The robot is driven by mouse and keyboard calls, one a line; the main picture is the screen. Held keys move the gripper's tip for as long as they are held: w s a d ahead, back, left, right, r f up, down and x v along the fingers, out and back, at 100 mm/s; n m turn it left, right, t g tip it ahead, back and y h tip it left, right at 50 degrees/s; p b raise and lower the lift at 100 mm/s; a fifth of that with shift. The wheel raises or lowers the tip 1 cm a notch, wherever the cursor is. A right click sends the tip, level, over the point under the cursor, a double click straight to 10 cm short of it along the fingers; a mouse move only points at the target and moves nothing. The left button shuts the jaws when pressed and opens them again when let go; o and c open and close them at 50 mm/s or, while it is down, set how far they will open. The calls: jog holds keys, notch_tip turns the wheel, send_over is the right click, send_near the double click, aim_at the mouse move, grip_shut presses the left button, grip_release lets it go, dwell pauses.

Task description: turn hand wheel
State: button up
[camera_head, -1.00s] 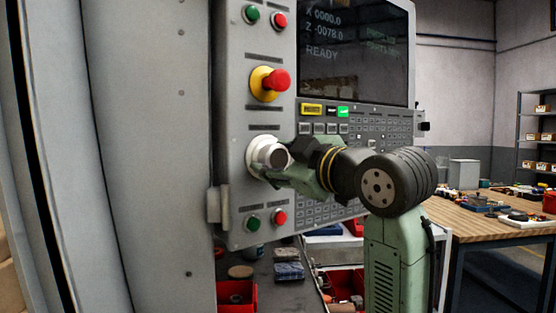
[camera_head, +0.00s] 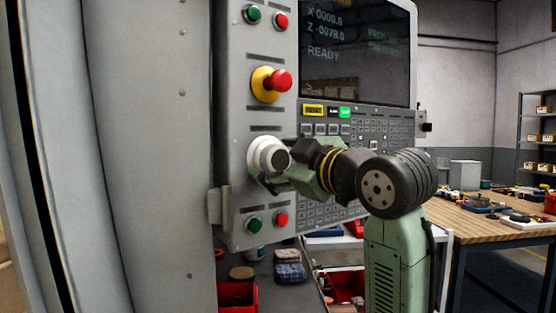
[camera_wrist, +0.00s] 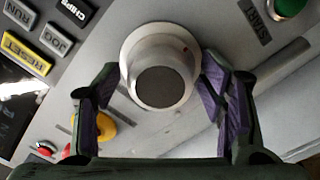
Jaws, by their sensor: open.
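The hand wheel (camera_head: 264,155) is a pale round knob with a dark end face, on the control panel below the emergency stop. In the wrist view the hand wheel (camera_wrist: 158,62) stands between the two purple-padded fingers of my gripper (camera_wrist: 162,85). The fingers are open, one on each side of the wheel. The right finger is very near its rim, and I cannot tell if it touches. A small red mark shows on the rim at the upper right. In the head view my gripper (camera_head: 284,174) reaches the wheel from the right, its fingers partly hidden.
The red emergency stop (camera_head: 272,83) on its yellow base sits above the wheel. Green and red buttons (camera_head: 267,221) sit below it. The screen (camera_head: 355,50) and keypad are to the right. A wooden bench (camera_head: 490,226) stands farther right.

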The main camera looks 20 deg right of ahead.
jog(key=v, duration=1.2)
jog(key=shift+d, duration=0.1)
